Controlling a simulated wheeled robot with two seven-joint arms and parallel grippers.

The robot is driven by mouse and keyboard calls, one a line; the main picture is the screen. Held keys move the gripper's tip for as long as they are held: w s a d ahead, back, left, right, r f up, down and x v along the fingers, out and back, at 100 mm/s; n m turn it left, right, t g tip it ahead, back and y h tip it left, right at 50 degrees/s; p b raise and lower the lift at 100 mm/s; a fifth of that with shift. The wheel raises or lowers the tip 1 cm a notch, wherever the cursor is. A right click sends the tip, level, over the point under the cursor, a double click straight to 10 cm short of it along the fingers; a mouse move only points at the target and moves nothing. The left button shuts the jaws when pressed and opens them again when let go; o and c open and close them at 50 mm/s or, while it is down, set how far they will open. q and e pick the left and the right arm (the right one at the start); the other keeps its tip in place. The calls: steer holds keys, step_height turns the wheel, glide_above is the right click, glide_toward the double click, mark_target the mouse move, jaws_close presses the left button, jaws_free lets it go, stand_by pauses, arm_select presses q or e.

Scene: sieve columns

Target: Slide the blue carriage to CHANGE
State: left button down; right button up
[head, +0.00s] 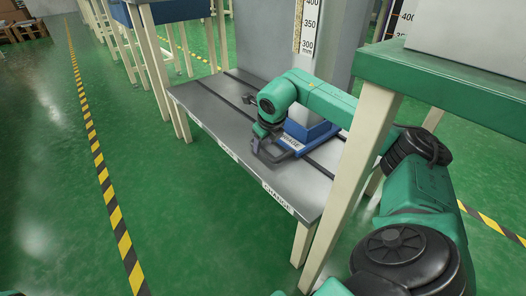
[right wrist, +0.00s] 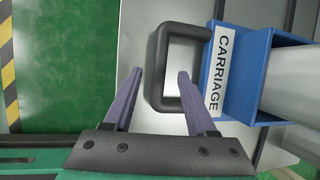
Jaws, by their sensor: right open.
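The blue carriage (head: 318,132) sits on the grey slotted table around the base of a grey column. In the right wrist view, the carriage (right wrist: 254,70) shows a white CARRIAGE label and a dark loop handle (right wrist: 156,88). My right gripper (head: 266,147) is open at the handle. In the wrist view, the fingers of my right gripper (right wrist: 160,73) lie either side of the handle's outer bar, one over the loop's opening; contact cannot be told. The CHANGE label (head: 278,198) is on the table's front edge, nearer the camera than the carriage. My left gripper is out of view.
The grey table (head: 215,108) has bare top on both sides of the carriage, and further labels on its front edge. A green-topped bench (head: 440,78) with cream legs stands close on the right, near my right arm. Green floor lies open at left.

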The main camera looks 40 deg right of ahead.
mark_target(263, 149)
steer(key=x, duration=0.3)
steer(key=shift+f+b, duration=0.25)
steer(key=shift+b, duration=0.15)
steer(key=shift+r, duration=0.1)
jaws_close()
stand_by(0.9)
